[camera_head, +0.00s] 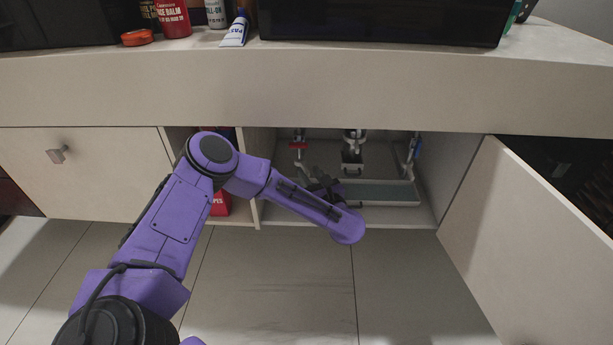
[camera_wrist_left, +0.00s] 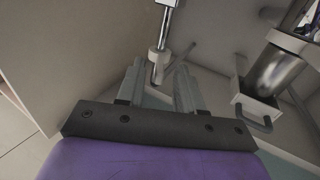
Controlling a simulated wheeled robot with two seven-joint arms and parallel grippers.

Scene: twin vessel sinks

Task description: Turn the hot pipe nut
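In the wrist view, a pale grey collar, which looks like the pipe nut (camera_wrist_left: 157,60), sits at the lower end of a chrome pipe (camera_wrist_left: 168,16). My left gripper (camera_wrist_left: 160,78) has its two grey fingers apart, one on each side of the line of this fitting. I cannot tell whether the fingers reach or touch it. In the head view, my left gripper (camera_head: 326,184) is dark and partly hidden by my purple wrist, inside the open cabinet. A red valve handle (camera_head: 298,145) is up and to the left of it. My right gripper is not in view.
The metal drain (camera_head: 353,142) hangs mid-cabinet, also seen in the wrist view (camera_wrist_left: 275,72). A blue-handled valve (camera_head: 416,145) is at the right. A grey tray (camera_head: 380,193) lies on the cabinet floor. The open door (camera_head: 530,235) bounds the right side.

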